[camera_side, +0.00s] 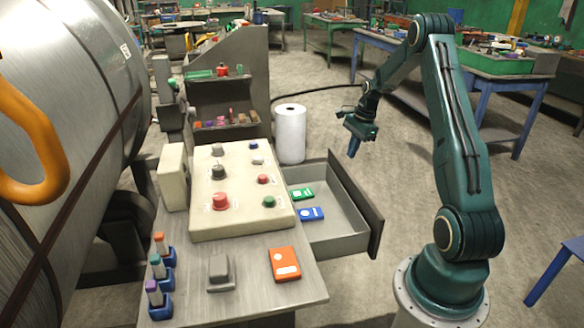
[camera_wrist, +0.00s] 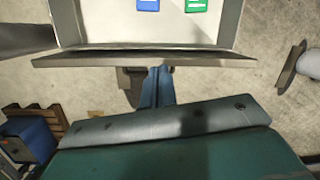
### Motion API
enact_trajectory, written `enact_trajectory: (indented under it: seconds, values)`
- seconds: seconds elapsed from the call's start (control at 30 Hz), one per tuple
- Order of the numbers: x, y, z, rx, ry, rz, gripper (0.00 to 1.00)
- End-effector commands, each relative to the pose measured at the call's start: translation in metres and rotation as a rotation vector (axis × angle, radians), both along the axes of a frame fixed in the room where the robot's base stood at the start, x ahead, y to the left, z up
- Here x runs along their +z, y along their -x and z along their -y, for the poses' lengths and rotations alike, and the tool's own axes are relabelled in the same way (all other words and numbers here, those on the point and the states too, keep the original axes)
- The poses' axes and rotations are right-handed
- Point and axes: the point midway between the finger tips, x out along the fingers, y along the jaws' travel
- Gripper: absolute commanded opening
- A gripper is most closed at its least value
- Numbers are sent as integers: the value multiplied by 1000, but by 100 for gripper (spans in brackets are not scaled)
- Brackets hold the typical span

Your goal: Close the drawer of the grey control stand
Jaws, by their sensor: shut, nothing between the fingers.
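The drawer (camera_side: 337,221) of the grey control stand (camera_side: 238,262) is pulled out to the right in the side view. A green card (camera_side: 302,193) and a blue card (camera_side: 311,213) lie inside it. Its dark front panel (camera_side: 366,210) faces right, toward my arm. My gripper (camera_side: 353,148) is shut and empty, pointing down, above the far part of the drawer front in the side view. In the wrist view the shut fingers (camera_wrist: 157,84) show just outside the front panel (camera_wrist: 150,58). I cannot tell whether they touch it.
A cream panel with several knobs (camera_side: 242,185) covers the stand top. An orange box (camera_side: 285,264) and a grey switch (camera_side: 219,270) sit in front of it. A white roll (camera_side: 290,134) stands behind the drawer. The floor right of the drawer is clear up to my base.

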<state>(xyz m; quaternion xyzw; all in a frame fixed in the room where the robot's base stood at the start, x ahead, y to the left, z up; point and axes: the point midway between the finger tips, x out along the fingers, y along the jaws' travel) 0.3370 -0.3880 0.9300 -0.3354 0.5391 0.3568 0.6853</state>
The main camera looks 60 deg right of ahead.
Motion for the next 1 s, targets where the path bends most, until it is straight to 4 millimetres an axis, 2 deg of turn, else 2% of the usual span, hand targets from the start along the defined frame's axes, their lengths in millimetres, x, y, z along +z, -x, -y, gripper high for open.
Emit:
enact_trajectory:
  seconds: [0.03, 0.1, 0.3, 0.73, 1.0]
  values:
    - [-15, 7, 11, -51, -21, -8, 0]
    - [-30, 15, 22, -112, -42, -15, 0]
    - [-56, 29, 40, -216, -80, -26, 0]
    - [-66, 31, 42, -235, -87, -30, 0]
    - [-91, 26, 37, -234, -87, -30, 0]
